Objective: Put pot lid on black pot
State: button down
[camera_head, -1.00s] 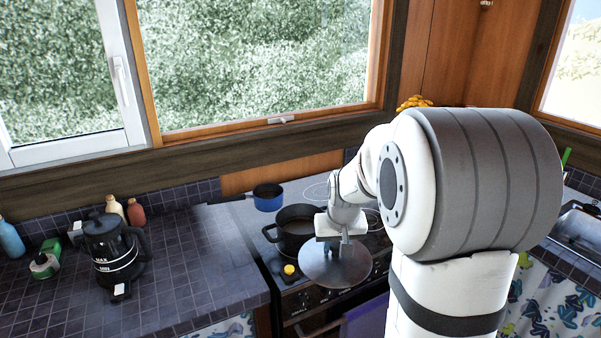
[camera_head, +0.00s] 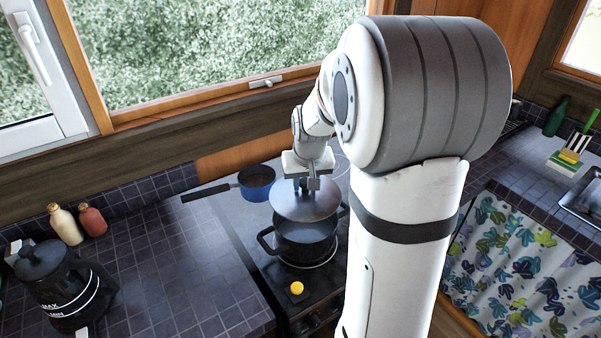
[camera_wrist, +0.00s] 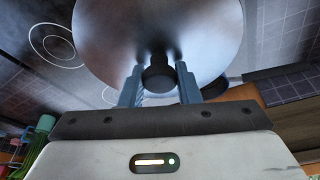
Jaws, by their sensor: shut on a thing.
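The pot lid (camera_head: 304,203) is a round grey metal disc with a dark knob (camera_wrist: 158,75). My gripper (camera_head: 308,182) is shut on the lid's knob. In the wrist view the lid (camera_wrist: 160,28) fills the top middle, with my gripper's fingers (camera_wrist: 160,88) on both sides of the knob. The black pot (camera_head: 304,241) stands on the stove with its two side handles showing. The lid is over the far part of the pot and hides its far rim. The pot's near part shows below the lid. I cannot tell whether lid and pot touch.
A blue saucepan (camera_head: 257,186) with a dark handle is behind the pot at left. A yellow round object (camera_head: 296,288) is at the stove's front. A black kettle (camera_head: 62,285) and two bottles (camera_head: 78,222) stand on the left counter. The tiled counter between is clear.

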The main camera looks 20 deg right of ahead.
aim_at(306, 195)
jog(key=shift+s+f, duration=0.1)
jog(key=shift+f, duration=0.25)
notch_tip(306, 195, down, 5)
jog(key=b, duration=0.4)
jog(key=shift+f, duration=0.25)
jog(key=shift+s+b, duration=0.1)
jog(key=shift+b, duration=0.2)
jog(key=shift+f+b, duration=0.65)
jog(key=shift+f, duration=0.05)
dwell(0.4)
jog(key=c, duration=1)
grip_release()
jog(key=v, duration=0.8)
jog(key=shift+b, duration=0.4)
